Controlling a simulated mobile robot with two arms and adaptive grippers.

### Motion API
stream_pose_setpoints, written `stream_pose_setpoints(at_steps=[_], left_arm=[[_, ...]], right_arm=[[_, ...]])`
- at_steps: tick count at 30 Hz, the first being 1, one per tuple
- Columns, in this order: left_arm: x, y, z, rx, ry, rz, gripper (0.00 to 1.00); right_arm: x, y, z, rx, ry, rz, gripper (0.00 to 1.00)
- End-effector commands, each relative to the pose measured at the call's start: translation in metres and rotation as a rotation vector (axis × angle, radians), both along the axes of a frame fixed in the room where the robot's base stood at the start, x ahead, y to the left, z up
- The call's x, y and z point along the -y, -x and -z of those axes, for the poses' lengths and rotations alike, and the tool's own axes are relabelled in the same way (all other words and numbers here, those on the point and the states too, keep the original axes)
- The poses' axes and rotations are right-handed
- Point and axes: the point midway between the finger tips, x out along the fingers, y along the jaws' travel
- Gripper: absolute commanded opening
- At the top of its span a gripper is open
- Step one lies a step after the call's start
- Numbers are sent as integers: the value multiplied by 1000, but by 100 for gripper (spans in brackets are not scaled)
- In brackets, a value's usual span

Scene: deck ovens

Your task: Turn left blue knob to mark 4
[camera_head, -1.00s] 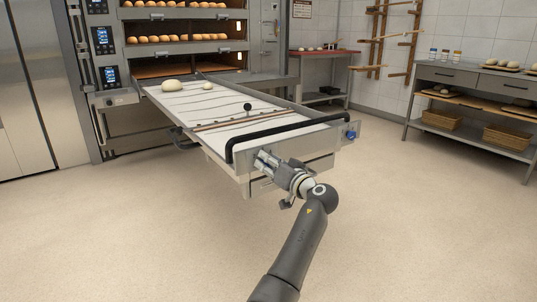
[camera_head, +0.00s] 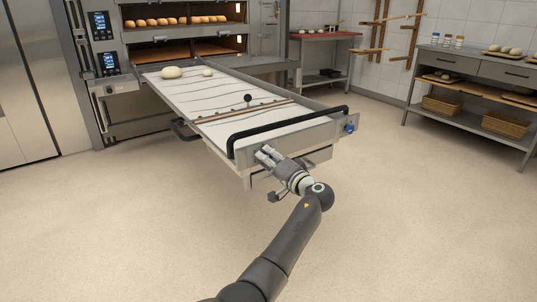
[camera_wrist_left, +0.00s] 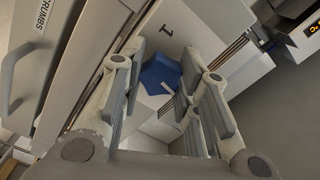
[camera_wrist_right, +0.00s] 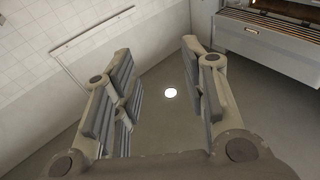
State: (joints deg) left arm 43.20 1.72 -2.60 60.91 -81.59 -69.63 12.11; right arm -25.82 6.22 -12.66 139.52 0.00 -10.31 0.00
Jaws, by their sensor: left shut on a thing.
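The left blue knob (camera_wrist_left: 158,76) shows in the left wrist view on the loader's pale front panel, between my left fingers. A mark "1" (camera_wrist_left: 167,30) is printed on the panel near it; no mark 4 is legible. My left gripper (camera_wrist_left: 163,68) is shut on this knob, one finger on each side. In the head view my left gripper (camera_head: 264,153) is at the left part of the loader's front and hides the knob. My right gripper (camera_wrist_right: 160,72) is open and empty in the right wrist view, over bare floor.
A second blue knob (camera_head: 349,128) sits at the loader's right front corner. A black handlebar (camera_head: 290,128) spans the front above my left gripper. Dough pieces (camera_head: 172,72) lie on the loader belt. A drawer marked "CRUMBS" (camera_wrist_left: 40,60) is beside the knob. The floor in front is clear.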

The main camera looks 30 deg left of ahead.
Motion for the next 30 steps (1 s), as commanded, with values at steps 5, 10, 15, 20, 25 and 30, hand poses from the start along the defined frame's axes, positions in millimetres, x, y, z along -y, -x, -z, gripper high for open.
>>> stream_pose_setpoints(at_steps=[5, 10, 15, 20, 25, 30], left_arm=[[2, -1, -1, -101, -40, 5, 6], [2, -1, -1, -197, -80, 5, 6], [2, 0, -1, -293, -119, 5, 6], [2, 0, -1, -385, -157, 6, 6], [2, 0, 0, -486, -198, 5, 6], [2, 1, 0, -584, -239, 4, 6]], right_arm=[[7, -1, 44, -252, 66, 15, 40], [16, 11, 90, -496, 127, 31, 40], [29, 36, 131, -737, 184, 47, 40], [43, 70, 162, -963, 234, 61, 40], [58, 115, 187, -1204, 284, 76, 40], [73, 165, 200, -1434, 329, 90, 40]])
